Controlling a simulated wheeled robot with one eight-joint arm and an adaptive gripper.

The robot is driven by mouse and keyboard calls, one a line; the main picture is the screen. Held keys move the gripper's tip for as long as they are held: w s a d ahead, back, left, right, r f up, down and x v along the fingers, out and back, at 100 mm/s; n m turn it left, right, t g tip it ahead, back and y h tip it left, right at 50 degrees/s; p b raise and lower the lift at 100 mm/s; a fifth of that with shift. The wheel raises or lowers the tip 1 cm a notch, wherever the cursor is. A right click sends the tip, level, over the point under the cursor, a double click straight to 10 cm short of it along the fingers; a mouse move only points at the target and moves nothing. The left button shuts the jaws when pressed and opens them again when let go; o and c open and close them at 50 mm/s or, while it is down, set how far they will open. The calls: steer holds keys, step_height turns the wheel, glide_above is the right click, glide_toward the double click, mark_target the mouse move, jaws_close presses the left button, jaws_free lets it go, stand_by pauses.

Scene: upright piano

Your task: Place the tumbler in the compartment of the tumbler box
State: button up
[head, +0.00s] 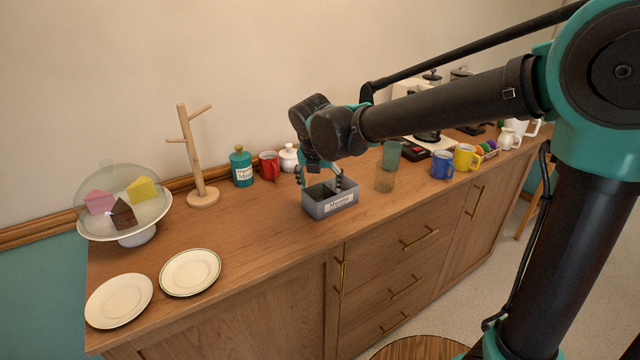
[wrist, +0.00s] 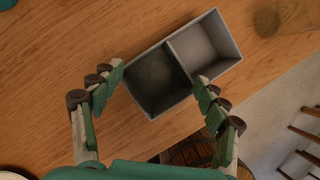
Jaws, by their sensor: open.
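The tumbler box (head: 330,207) is a grey open-topped box with a label on its front, standing on the wooden counter. The wrist view shows the box (wrist: 207,18) with two compartments split by a divider; the right one is pale and empty, the left one is dark and I see no clear tumbler in it. My gripper (head: 320,182) is open above the box, its fingers (wrist: 159,78) spread to either side of the dark compartment. A see-through amber tumbler (head: 384,181) stands right of the box, with a green tumbler (head: 391,154) behind it.
A blue mug (head: 442,165) and yellow mug (head: 467,157) stand further right. A red mug (head: 268,165), teal canister (head: 241,167) and wooden mug tree (head: 203,194) stand behind to the left. Two plates (head: 119,300) and a domed cake stand (head: 125,217) occupy the left end. The counter left of the box is clear.

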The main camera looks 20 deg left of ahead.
steer(key=shift+r, duration=0.1)
steer(key=v, duration=1.2)
steer(key=w+d+f+m, duration=0.2)
steer(key=d+f+m, duration=0.5)
steer(key=d, duration=0.4)
steer(key=w+d+f+m, duration=0.2)
steer(key=d+f+m, duration=0.3)
steer(key=d+m, duration=0.45)
steer(key=s+d+f+m, duration=0.5)
steer(key=d+f+m, duration=0.1)
steer(key=d+m, duration=0.4)
steer(key=s+d+f+m, duration=0.6)
steer(key=d+f+m, duration=0.1)
steer(key=d+m, duration=0.3)
steer(key=shift+f+m, duration=0.2)
steer(key=shift+m, duration=0.25)
